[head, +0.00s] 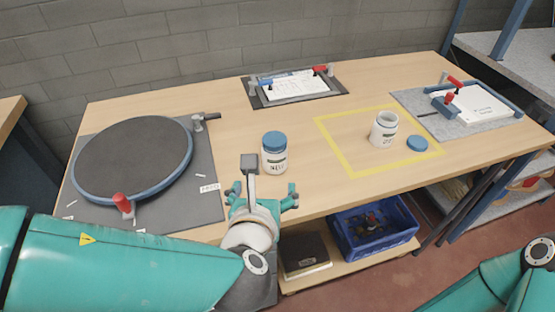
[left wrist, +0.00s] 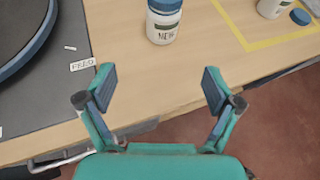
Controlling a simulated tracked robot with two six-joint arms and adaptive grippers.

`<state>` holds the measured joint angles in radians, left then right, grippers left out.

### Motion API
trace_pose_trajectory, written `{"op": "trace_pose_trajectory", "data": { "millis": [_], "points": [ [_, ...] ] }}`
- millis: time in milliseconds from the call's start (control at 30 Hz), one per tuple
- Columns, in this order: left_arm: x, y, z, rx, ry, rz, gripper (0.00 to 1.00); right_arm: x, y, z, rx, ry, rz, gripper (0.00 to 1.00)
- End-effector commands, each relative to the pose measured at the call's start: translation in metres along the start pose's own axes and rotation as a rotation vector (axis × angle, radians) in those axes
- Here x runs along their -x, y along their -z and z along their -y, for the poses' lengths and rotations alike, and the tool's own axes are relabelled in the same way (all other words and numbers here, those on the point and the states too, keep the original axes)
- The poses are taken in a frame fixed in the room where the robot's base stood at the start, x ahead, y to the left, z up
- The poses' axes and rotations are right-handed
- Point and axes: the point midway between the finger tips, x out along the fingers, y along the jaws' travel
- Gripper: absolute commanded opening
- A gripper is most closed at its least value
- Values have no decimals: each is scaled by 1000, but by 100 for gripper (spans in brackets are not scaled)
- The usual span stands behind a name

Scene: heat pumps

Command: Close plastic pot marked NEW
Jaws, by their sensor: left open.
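The white pot marked NEW (head: 275,162) stands upright on the workbench with a blue lid (head: 274,141) sitting on top. I cannot tell how tightly the lid is on. In the left wrist view the pot is beyond the gap between the open fingers (left wrist: 158,85). My right gripper is out of view.
A second white pot (head: 383,131) stands open inside a yellow outline, with a blue lid (head: 417,143) beside it. A round dark plate (head: 133,158) with a red-handled clamp is at left. A blue crate (head: 374,232) sits below the bench.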

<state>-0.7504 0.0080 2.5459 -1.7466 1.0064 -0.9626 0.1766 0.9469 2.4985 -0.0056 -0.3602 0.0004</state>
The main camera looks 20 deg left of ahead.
Motion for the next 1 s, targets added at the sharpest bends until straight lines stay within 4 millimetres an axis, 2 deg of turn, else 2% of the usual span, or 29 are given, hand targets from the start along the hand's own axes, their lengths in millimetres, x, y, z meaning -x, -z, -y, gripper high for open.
{"op": "trace_pose_trajectory", "data": {
  "millis": [133,400,533,667,1000],
  "points": [
    [7,-16,2,-41,17,80,91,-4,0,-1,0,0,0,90],
    [7,-16,0,-38,10,79,91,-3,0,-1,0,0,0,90],
    [0,-16,-1,-37,7,77,91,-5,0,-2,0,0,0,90],
    [-20,-16,-2,-35,3,75,91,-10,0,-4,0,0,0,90],
    [-90,-21,-2,-34,3,73,91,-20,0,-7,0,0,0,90]
  ]
}}
